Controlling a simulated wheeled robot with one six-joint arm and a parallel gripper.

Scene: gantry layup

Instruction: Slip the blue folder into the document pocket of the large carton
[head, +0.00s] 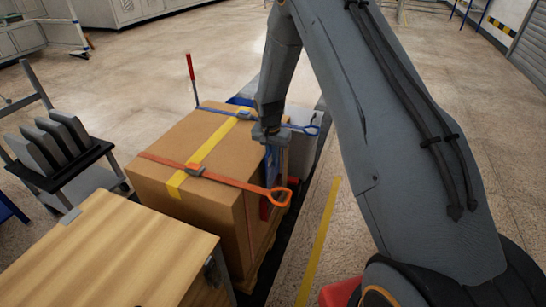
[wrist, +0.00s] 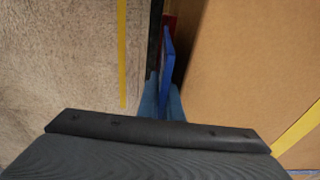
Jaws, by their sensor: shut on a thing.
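The large carton (head: 165,147) stands left of my arm, and its cardboard also fills the right of the wrist view (wrist: 240,70). My gripper (head: 270,140) is at the carton's right side, near its top edge. It is shut on the blue folder (head: 270,164), which hangs upright, edge-on in the wrist view (wrist: 167,62), close beside the carton wall. A red piece (head: 265,208) on that side shows below the folder, and red also shows behind it in the wrist view (wrist: 169,24). It may be the document pocket; its opening is hidden. I cannot tell whether folder and red piece touch.
An orange strap (head: 225,181) with a handle (head: 279,197) crosses the carton and juts out at its right side. A blue strap (head: 300,126) lies behind. A wooden crate (head: 110,245) stands in front.

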